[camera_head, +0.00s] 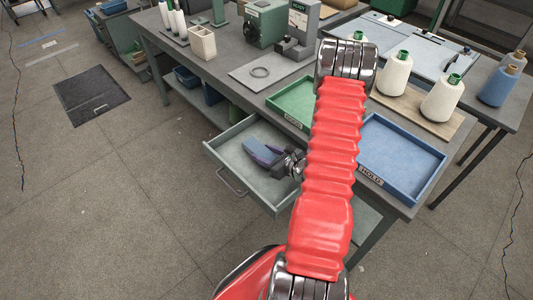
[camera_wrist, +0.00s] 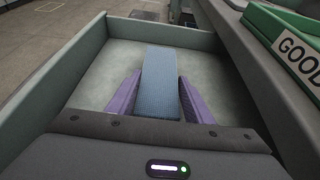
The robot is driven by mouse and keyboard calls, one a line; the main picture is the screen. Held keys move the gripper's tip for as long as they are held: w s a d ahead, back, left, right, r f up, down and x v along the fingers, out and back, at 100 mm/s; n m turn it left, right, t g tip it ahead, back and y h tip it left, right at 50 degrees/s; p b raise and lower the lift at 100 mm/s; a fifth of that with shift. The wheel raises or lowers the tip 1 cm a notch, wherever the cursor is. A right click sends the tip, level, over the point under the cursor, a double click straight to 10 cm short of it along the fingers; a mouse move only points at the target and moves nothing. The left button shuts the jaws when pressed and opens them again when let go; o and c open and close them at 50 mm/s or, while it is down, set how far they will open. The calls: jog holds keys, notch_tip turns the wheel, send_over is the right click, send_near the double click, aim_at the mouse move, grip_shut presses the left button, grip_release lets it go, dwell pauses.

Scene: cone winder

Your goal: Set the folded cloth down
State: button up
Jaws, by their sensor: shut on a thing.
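The folded cloth (camera_wrist: 161,80) is a blue textured strip between the two purple fingers of my gripper (camera_wrist: 161,100) in the wrist view. The gripper is shut on it. The drawer's pale floor (camera_wrist: 95,85) is seen around the cloth in the wrist view. I cannot tell whether the cloth touches the drawer floor. Part of the cloth is hidden by the gripper body.
A green tray (camera_head: 291,103) marked GOOD and a blue tray (camera_head: 400,160) sit on the bench above the drawer. White cones (camera_head: 393,74) stand behind the blue tray. A ring (camera_head: 260,72) lies on a grey plate.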

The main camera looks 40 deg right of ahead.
jog(key=shift+f, duration=0.25)
jog(key=o, duration=1)
jog(key=shift+f, duration=0.1)
jog(key=shift+o, duration=0.2)
jog(key=v, duration=1.2)
